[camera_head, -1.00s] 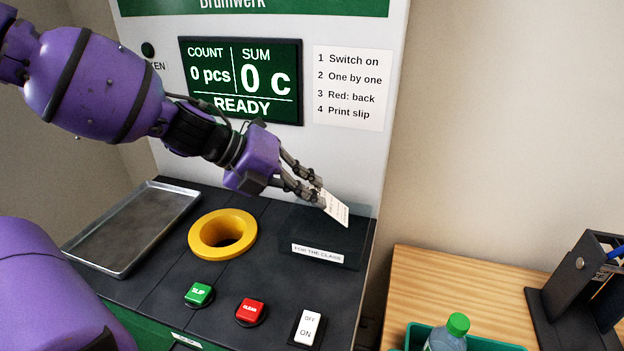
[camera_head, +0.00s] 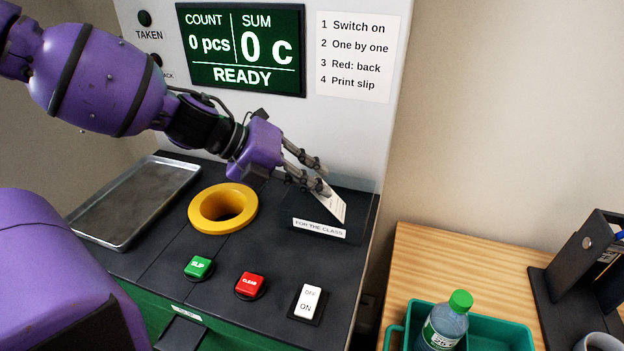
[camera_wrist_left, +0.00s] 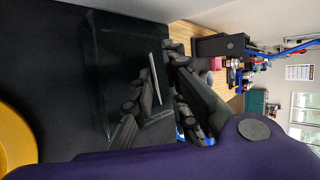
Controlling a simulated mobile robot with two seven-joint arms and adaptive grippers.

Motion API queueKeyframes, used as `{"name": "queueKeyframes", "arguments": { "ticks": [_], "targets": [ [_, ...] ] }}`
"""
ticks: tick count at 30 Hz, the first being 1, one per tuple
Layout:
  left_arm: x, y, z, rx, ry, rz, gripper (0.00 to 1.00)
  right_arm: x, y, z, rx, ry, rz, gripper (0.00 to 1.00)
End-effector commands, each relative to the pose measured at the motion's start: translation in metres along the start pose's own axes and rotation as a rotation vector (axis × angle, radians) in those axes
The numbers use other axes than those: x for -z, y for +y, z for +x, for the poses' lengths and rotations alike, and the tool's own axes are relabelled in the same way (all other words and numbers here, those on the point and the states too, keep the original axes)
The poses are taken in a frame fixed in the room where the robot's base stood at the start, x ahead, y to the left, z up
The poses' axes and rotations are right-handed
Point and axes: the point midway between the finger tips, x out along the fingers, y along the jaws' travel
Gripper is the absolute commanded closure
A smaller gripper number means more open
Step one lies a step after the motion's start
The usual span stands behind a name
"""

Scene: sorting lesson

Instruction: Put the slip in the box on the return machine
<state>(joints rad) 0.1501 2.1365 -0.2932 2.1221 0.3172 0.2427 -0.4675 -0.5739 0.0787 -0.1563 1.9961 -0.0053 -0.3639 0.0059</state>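The white slip (camera_head: 338,208) is between the fingertips of my left gripper (camera_head: 324,181). It hangs down at a tilt, its lower end at the dark see-through box (camera_head: 357,217) labelled "FOR THE CLASS" on the return machine (camera_head: 165,256). I cannot tell how deep the lower end sits in the box. The fingers are close together on the slip. In the left wrist view the slip (camera_wrist_left: 155,78) shows nearly edge-on between the fingers, above the dark box. My right gripper is not in view.
Left of the box is a yellow ring opening (camera_head: 200,220), then a metal tray (camera_head: 130,205). In front are a green button (camera_head: 198,267), a red button (camera_head: 249,284) and a white switch (camera_head: 307,301). A green crate (camera_head: 500,330) with a bottle (camera_head: 444,325) stands on the wooden table.

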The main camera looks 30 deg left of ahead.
Motion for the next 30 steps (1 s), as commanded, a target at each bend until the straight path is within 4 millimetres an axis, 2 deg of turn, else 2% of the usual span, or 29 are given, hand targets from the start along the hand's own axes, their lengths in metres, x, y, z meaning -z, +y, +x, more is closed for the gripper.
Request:
{"name": "queueKeyframes", "arguments": {
  "ticks": [17,26,30],
  "targets": [
    [0.000,-0.002,-0.006,0.000,0.001,0.005,0.73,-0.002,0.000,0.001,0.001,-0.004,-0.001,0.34],
    [-0.001,-0.002,-0.029,0.003,-0.002,0.003,0.73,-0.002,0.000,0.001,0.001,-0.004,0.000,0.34],
    [-0.001,-0.002,-0.049,-0.002,-0.002,0.006,0.73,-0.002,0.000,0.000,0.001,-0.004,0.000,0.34]
  ]
}}
